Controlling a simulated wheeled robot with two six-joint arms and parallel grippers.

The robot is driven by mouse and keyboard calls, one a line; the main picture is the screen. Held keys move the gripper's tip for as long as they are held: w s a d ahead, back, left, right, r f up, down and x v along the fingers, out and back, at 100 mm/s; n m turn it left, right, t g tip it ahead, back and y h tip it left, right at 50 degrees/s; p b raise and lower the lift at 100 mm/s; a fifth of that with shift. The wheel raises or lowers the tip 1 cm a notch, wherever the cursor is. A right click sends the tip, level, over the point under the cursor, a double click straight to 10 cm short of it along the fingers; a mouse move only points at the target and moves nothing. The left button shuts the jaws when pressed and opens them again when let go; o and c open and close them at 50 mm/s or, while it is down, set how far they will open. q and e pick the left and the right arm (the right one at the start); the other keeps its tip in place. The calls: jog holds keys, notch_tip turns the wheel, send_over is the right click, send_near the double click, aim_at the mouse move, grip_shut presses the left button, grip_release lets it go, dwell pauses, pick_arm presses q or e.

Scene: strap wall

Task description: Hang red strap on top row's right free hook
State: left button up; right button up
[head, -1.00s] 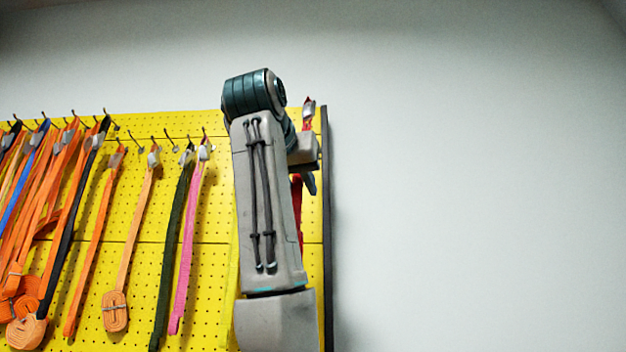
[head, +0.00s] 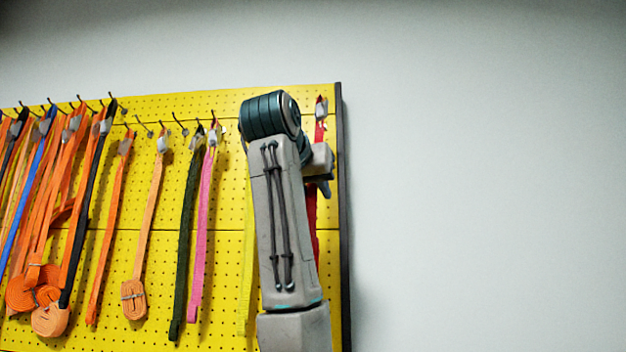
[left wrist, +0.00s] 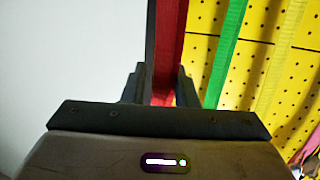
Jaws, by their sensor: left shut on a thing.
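The red strap (head: 320,131) hangs upright before the right edge of the yellow pegboard (head: 292,98), its grey metal end (head: 321,108) at the top. My left gripper (head: 321,186) is shut on the red strap below that end, and my left arm partly covers the strap. In the left wrist view the red strap (left wrist: 168,65) runs between the fingers of my left gripper (left wrist: 160,88). Whether its top touches a hook is not clear. Hooks behind my arm are hidden, so the right free hook cannot be made out. My right gripper is not in view.
Several orange straps, a pink strap (head: 202,235) and a dark green strap (head: 186,235) hang left of my arm. A yellow strap (head: 247,270) hangs close beside it. A green strap (left wrist: 223,55) shows in the left wrist view. Bare wall (head: 480,200) lies right of the board.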

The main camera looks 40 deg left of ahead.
pick_arm(q)
jog(key=shift+w+a, duration=0.3)
jog(key=shift+w, duration=0.15)
jog(key=shift+w+a+f+p, duration=0.1)
jog(key=shift+w+a+p, duration=0.45)
jog(key=shift+w, duration=0.3)
jog(key=shift+w+a+f+b, duration=0.25)
jog(key=shift+w+f+b, duration=0.1)
jog(key=shift+w+f, duration=0.1)
jog(key=shift+f, duration=0.2)
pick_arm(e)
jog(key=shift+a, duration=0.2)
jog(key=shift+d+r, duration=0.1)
pick_arm(q)
jog(key=o, duration=1)
jog(key=shift+o, duration=0.5)
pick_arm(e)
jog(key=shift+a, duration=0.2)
